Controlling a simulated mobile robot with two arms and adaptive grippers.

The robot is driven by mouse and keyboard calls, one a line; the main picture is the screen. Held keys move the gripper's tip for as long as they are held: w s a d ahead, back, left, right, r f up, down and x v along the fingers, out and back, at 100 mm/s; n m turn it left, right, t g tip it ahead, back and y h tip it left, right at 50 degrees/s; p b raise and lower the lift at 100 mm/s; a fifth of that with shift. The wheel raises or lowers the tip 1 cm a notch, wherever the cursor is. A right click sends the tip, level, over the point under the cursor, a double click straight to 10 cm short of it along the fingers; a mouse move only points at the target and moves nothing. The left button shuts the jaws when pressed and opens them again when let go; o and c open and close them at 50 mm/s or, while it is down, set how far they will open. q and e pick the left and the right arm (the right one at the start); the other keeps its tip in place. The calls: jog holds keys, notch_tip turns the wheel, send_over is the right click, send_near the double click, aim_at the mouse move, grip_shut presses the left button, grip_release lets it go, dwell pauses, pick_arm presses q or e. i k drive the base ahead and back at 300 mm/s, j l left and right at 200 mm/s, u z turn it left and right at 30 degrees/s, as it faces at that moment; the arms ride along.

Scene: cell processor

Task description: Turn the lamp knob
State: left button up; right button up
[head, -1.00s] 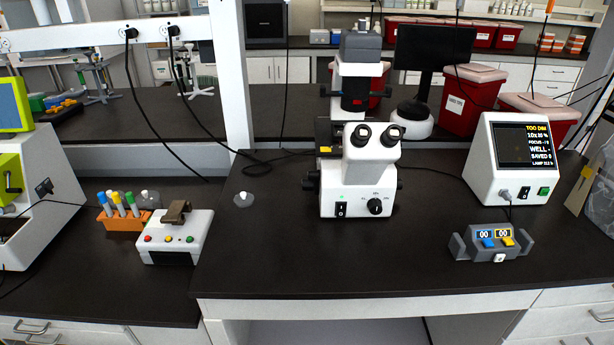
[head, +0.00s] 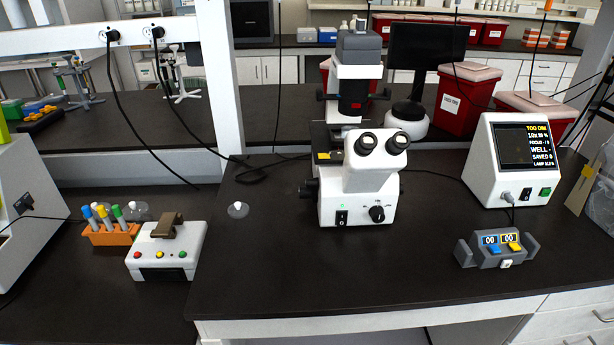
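The lamp knob is most likely the round black knob (head: 377,214) on the front right of the white microscope (head: 357,180)'s base. White marks sit around the knob, too small to read. A black rocker switch and a small green light are to the left of it on the same face. The screen unit (head: 521,160) to the right shows "TOO DIM" and a lamp line whose value I cannot read surely. Neither of my grippers shows in the head view.
A grey two-display counter (head: 496,250) stands at the right front of the bench. A white button box (head: 168,252) and an orange tube rack (head: 112,236) stand at the left. The bench before the microscope is clear.

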aim_at(312, 183)
jog(key=i+j+z, duration=0.15)
jog(key=i+j, duration=0.15)
jog(key=i+j+z, duration=0.2)
jog(key=j, duration=0.25)
jog(key=j+u, duration=0.1)
jog(key=j, duration=0.45)
